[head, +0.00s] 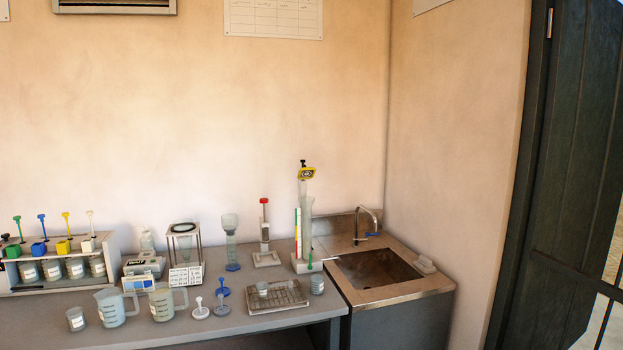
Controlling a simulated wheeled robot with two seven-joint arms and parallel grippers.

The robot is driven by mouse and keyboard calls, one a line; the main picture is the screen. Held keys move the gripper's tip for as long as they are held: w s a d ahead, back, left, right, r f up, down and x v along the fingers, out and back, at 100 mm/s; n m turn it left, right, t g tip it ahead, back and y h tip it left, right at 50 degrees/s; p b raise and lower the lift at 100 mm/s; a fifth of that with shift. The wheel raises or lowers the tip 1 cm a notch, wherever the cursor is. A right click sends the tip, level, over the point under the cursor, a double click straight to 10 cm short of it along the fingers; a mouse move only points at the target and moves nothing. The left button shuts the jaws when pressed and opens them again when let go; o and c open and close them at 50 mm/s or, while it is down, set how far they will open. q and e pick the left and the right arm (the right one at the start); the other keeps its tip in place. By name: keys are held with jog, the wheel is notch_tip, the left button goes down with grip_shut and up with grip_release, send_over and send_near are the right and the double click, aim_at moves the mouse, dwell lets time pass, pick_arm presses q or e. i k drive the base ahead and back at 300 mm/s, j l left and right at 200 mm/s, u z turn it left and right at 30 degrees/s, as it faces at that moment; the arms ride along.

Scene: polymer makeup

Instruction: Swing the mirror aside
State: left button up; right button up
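No part is plainly recognisable as a mirror from here. A small open-framed stand (185,252) on the bench has a dark oval disc (183,227) on its top; I cannot tell whether this disc is the mirror. A tall clear cylinder (306,225) stands near the sink, with a yellow tag (307,173) bearing an eye-like mark at its top. Neither of my grippers is in the head view.
The grey bench (240,322) holds a rack of jars (60,268) with coloured tools, two jugs (117,307), (167,303), a wire tray (277,297) and a red-topped stand (265,235). A sink (378,268) adjoins at right. A dark door (565,170) stands far right.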

aim_at(305, 173)
jog(key=i+j+z, duration=0.1)
jog(key=i, duration=0.4)
jog(key=i+j+z, duration=0.15)
jog(key=i, duration=0.4)
jog(key=i+j+z, duration=0.1)
jog(key=i, duration=0.4)
jog(key=j, duration=0.1)
